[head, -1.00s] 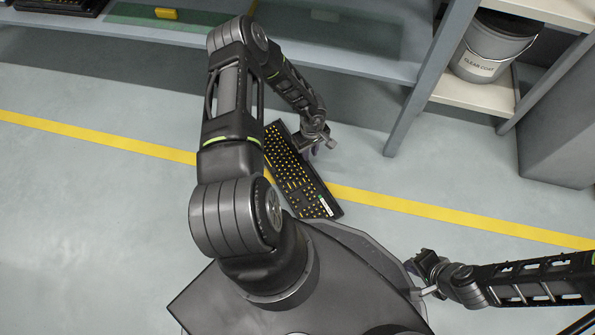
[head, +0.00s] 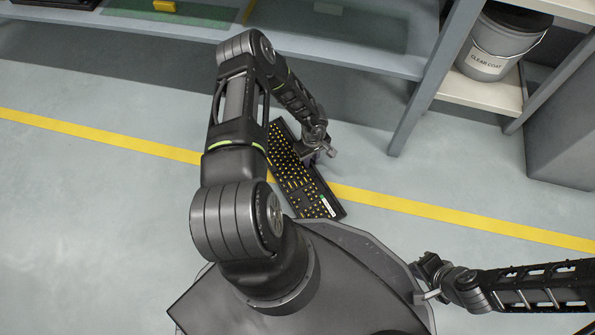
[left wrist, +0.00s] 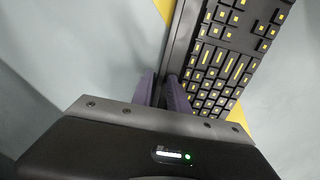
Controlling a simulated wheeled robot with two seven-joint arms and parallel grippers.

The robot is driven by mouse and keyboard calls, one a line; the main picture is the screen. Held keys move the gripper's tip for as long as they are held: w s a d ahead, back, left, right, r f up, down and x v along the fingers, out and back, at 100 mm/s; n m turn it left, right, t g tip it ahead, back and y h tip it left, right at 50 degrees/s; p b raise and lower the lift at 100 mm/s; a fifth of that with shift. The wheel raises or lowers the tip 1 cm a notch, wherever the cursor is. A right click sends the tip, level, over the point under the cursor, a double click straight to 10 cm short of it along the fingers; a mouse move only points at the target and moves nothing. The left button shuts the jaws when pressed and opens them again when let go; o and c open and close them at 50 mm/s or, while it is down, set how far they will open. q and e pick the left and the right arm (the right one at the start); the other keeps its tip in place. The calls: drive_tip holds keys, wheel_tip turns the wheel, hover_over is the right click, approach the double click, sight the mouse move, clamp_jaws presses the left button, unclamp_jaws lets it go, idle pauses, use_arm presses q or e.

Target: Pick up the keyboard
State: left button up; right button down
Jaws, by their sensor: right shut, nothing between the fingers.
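The black keyboard (head: 299,180) with yellow key markings lies slanted in front of my base, across the yellow floor line. My left arm and gripper cover part of its right edge. My left gripper (head: 318,156) is at that long edge. In the left wrist view, the two purple fingers of the left gripper (left wrist: 161,92) stand close together on either side of the rim of the keyboard (left wrist: 230,55), one finger over the keys. The gap between them looks filled by the rim. My right gripper (head: 424,280) is shut and empty at the lower right, away from the keyboard.
A shelf (head: 330,50) runs along the back, with a small yellow block (head: 164,6) on it. A paint bucket (head: 498,45) marked CLEAR COAT stands in the rack at the upper right. The grey floor (head: 90,210) at left is clear.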

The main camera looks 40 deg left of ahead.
idle(0.5)
use_arm(q)
clamp_jaws()
drive_tip(key=shift+r, duration=0.1)
idle(1.2)
